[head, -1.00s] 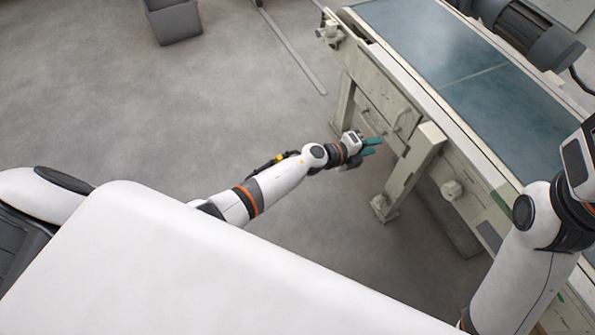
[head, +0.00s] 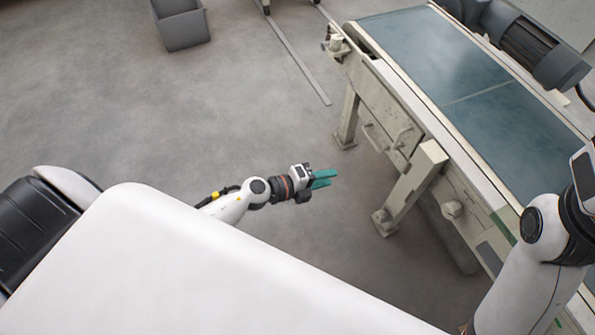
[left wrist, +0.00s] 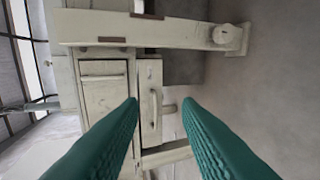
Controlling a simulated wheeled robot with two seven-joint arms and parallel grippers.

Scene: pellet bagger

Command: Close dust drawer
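The conveyor frame's pale side carries two handled fronts. One has a bar handle (head: 374,139) low on the side, the other a handle (head: 403,137) nearer the leg. In the left wrist view a narrow drawer front (left wrist: 150,72) with a long handle (left wrist: 153,108) lies beyond my fingertips, beside a wider handled panel (left wrist: 104,95). I cannot tell which is the dust drawer or how far either stands out. My left gripper (head: 330,177) has teal fingers, apart and empty, left of the frame and clear of it. My right arm shows at the right edge; its gripper is out of view.
The conveyor belt (head: 450,70) tops the frame, with a dark motor (head: 530,50) at the back. A frame leg (head: 410,190) stands right of my left gripper. A grey bin (head: 181,25) is on the floor at the back. The floor to the left is clear.

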